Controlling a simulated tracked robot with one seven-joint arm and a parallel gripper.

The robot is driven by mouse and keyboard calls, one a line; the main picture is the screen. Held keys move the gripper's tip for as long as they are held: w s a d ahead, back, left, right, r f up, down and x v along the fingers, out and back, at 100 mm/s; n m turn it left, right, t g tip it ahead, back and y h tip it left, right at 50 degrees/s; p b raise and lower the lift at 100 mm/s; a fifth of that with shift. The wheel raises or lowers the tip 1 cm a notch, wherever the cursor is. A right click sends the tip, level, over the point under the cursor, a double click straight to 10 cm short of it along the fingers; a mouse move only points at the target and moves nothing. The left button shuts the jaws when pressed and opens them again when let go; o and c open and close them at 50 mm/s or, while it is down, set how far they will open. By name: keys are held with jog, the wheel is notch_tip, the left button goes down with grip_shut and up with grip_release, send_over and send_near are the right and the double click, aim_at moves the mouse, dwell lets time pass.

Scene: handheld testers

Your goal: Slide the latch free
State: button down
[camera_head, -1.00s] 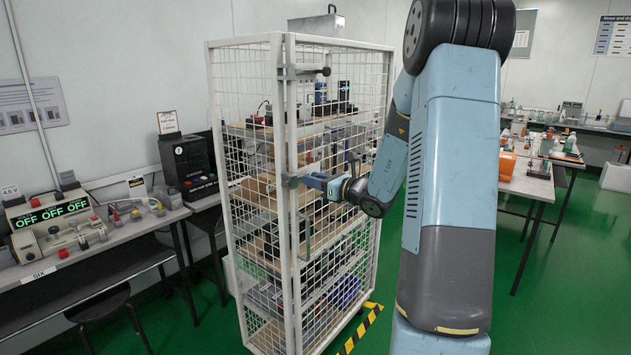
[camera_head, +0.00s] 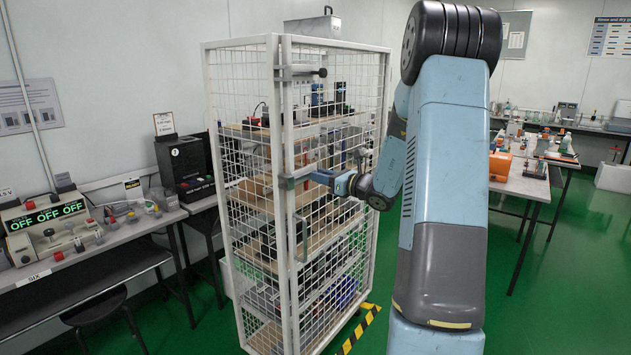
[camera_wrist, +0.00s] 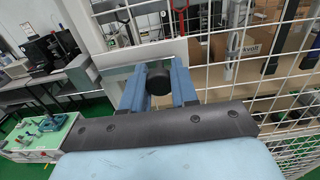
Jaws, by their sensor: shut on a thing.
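A white wire-mesh cage cabinet (camera_head: 281,100) stands shut in front of me. On its front corner post, an upper grey bolt latch (camera_head: 300,69) ends in a black knob (camera_head: 323,72). A lower grey latch (camera_head: 289,183) sits about halfway down the post. My gripper (camera_head: 318,177) is at this lower latch. In the wrist view, the two blue fingers of my gripper (camera_wrist: 159,85) are closed around a round black knob (camera_wrist: 159,78). The fingers hide most of the lower bolt, so I cannot tell how far it is drawn.
Tools and devices lie on shelves behind the mesh. A grey vertical handle (camera_head: 303,238) is below the lower latch. A bench with a tester reading OFF (camera_head: 47,225) is at left. Another table (camera_head: 520,180) is at right. Green floor (camera_head: 555,300) is open at right.

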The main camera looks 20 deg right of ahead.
jog(key=shift+d, duration=0.25)
jog(key=c, duration=0.9)
grip_release()
jog(key=v, duration=1.3)
jog(key=shift+s+d, duration=0.2)
jog(key=shift+s, duration=0.05)
